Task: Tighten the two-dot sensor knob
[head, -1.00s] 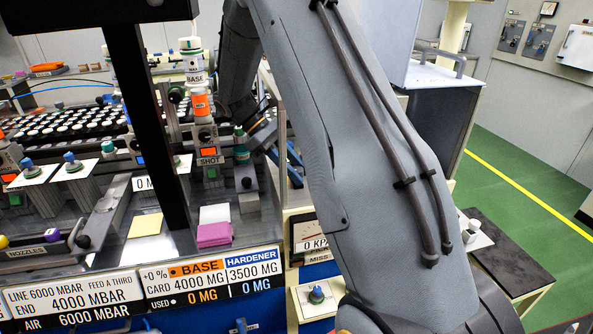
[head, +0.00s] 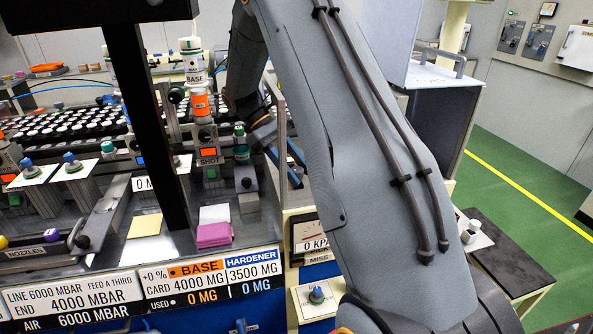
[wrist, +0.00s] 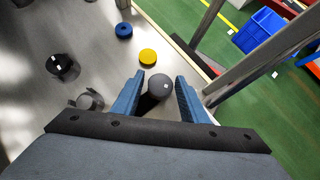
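My gripper (wrist: 160,78) is open in the wrist view, with its two blue fingers apart. A dark round-topped knob (wrist: 159,86) with a small pale mark stands between the fingers, with no clear grip on it. I cannot make out two dots on it. Another black knob (wrist: 62,66) with white marks stands to the left, and a grey knob (wrist: 90,100) is nearer, left of the left finger. In the head view my arm covers much of the work area, and part of my gripper (head: 284,160) shows beside the bench equipment.
A blue disc (wrist: 123,30) and a yellow disc (wrist: 148,56) lie beyond the fingers on the metal surface. A metal post stands right of the gripper. A blue bin (wrist: 262,33) is on the green floor. The head view shows a pink pad (head: 214,234) and a gauge (head: 308,231).

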